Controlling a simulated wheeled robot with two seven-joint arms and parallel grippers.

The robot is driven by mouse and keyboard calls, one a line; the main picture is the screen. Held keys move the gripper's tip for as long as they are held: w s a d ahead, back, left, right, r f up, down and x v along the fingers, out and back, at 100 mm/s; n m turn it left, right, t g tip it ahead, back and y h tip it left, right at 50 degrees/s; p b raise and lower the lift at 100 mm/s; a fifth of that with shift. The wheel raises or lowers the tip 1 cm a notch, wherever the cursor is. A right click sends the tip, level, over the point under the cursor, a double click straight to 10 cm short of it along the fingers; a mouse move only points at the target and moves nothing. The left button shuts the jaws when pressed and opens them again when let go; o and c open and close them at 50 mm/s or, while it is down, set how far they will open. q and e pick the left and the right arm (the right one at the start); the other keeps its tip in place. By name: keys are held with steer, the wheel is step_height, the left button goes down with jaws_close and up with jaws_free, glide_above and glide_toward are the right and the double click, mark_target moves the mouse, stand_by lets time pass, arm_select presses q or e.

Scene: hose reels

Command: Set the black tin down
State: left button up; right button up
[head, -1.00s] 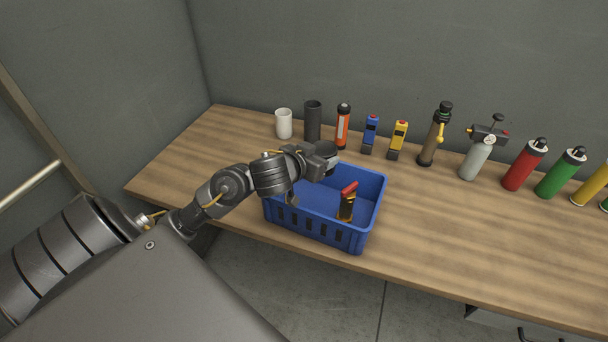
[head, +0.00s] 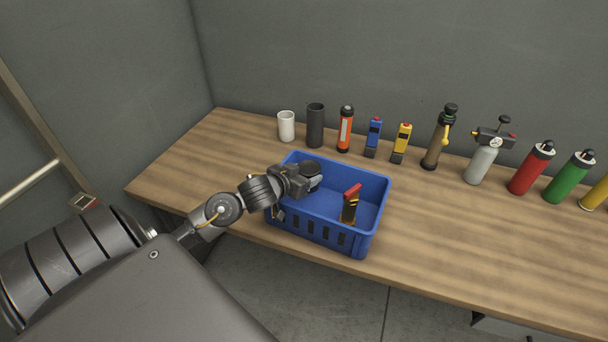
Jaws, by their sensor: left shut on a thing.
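My left gripper (head: 304,184) is over the left part of the blue crate (head: 345,245), shut on the black tin (head: 312,168). Only the dark, rounded top of the tin shows; the gripper hides much of the rest, and I cannot tell whether its base touches the crate floor. A black and yellow tool with a red top (head: 350,205) stands in the right part of the crate. My right gripper is not in view.
Along the back of the wooden table (head: 450,240) stand a white cup (head: 286,126), a dark cylinder (head: 315,127), an orange flashlight (head: 345,130), and several tools and bottles. The table is clear to the right of the crate.

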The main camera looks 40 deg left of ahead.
arm_select(q)
steer(key=shift+f, duration=0.55)
steer(key=o, duration=1.1)
steer(key=shift+o, duration=0.2)
steer(key=shift+r, duration=0.1)
steer(key=shift+r, duration=0.4)
steer(key=shift+s+r, duration=0.2)
steer(key=shift+s, duration=0.1)
steer(key=shift+v, duration=5.75)
